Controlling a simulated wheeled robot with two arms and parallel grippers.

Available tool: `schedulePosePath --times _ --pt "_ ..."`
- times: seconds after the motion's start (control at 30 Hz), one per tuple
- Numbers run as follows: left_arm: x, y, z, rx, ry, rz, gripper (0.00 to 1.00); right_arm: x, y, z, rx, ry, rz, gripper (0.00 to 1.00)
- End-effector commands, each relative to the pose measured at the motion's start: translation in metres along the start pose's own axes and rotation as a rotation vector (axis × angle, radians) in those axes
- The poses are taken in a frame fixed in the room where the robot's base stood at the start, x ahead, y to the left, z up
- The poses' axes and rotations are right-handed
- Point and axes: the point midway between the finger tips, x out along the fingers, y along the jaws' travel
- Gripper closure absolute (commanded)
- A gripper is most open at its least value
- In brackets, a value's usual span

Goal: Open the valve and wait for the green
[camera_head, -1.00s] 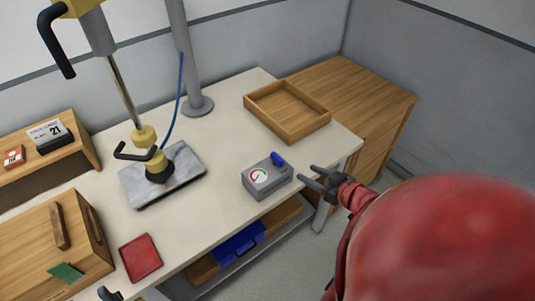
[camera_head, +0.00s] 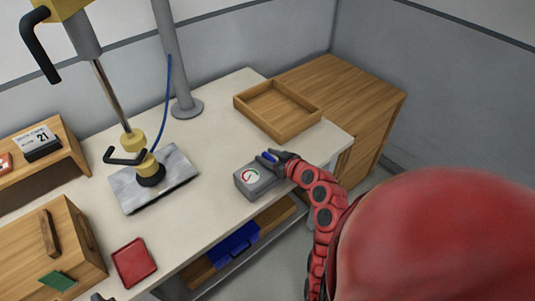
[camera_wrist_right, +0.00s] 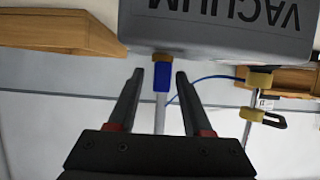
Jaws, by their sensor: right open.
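A grey box (camera_head: 258,180) with a round gauge (camera_head: 249,176) sits near the table's front edge; green and red show on its dial, but the needle is too small to read. In the right wrist view the box (camera_wrist_right: 220,28) reads "VACUUM" upside down. Its blue valve lever (camera_wrist_right: 162,77) shows between the two fingers of my open right gripper (camera_wrist_right: 160,82), with a gap on both sides. In the head view my right gripper (camera_head: 267,158) is at the lever and partly covers it. A dark tip at the bottom left edge (camera_head: 97,297) may be my left gripper; its fingers are hidden.
A wooden tray (camera_head: 277,111) stands behind the box. A yellow-and-steel lifter (camera_head: 150,168) with a black handle stands on a grey slab (camera_head: 181,180), and a blue hose (camera_head: 166,105) hangs behind. A red tray (camera_head: 134,262) and wooden case (camera_head: 40,240) are at left.

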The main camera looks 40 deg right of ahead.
Motion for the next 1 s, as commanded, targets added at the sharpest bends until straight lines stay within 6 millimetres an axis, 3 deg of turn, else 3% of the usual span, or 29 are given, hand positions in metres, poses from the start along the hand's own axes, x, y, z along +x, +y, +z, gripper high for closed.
schedulePosePath --times 0.27,0.57,1.0 --pt "0.0003 0.0 -0.0001 0.0 0.0 0.0 0.5 0.0019 -0.0003 0.0005 0.0 -0.001 0.0 0.5" --pt "0.0003 0.0 -0.0001 0.0 0.0 0.0 0.5 0.0016 -0.0002 0.0005 0.0 0.0 0.0 1.0" --pt "0.0049 -0.0002 -0.0009 0.0 0.0 0.0 0.5 0.0012 -0.0015 -0.0004 0.009 -0.002 0.017 1.0"
